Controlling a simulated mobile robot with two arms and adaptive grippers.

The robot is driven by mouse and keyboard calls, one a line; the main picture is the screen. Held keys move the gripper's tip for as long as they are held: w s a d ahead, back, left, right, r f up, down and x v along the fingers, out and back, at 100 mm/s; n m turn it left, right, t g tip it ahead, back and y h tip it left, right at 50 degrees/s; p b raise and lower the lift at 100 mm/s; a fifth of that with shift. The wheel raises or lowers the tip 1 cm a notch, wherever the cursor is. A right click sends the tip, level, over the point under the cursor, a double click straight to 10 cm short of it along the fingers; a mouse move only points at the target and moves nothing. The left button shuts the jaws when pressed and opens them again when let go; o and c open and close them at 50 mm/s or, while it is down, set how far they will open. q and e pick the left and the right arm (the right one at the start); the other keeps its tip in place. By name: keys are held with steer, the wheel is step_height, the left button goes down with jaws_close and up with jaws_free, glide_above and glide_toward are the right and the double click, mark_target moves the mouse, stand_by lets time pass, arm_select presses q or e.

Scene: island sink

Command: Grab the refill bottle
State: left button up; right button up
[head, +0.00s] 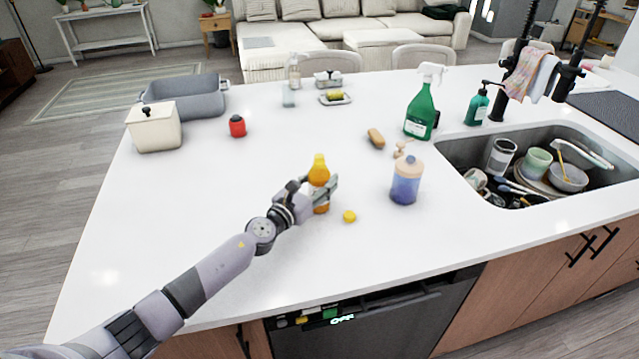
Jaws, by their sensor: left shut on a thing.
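An orange-yellow bottle with a yellow top, which I take for the refill bottle (319,171), stands upright on the white island counter (200,225). My left gripper (320,192) is shut around its middle from the left side. The fingers hide part of the bottle's body. Its base shows just below the fingers, at or very near the counter; I cannot tell if it is touching. My right gripper is not in view.
A small yellow cap (349,216) lies just right of the bottle. A blue jar (405,182) stands further right, near the sink (470,150) full of dishes. A green spray bottle (420,112) and brown brush (376,139) are behind.

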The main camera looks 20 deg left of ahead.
arm_select(q)
steer(key=shift+r, duration=0.3)
steer(key=shift+r+p, duration=0.4)
steer(key=shift+p, duration=0.1)
step_height(320, 180, up, 2)
steer(key=shift+r+p, duration=0.1)
steer(key=shift+p, duration=0.8)
step_height(320, 180, up, 11)
steer(key=p, duration=0.7)
steer(key=shift+r, duration=0.15)
step_height(320, 180, up, 5)
steer(key=p, duration=0.1)
glide_above(314, 175)
steer(key=w, duration=0.2)
steer(key=shift+w+d, duration=0.15)
steer(key=shift+d, duration=0.1)
steer(key=shift+r, duration=0.1)
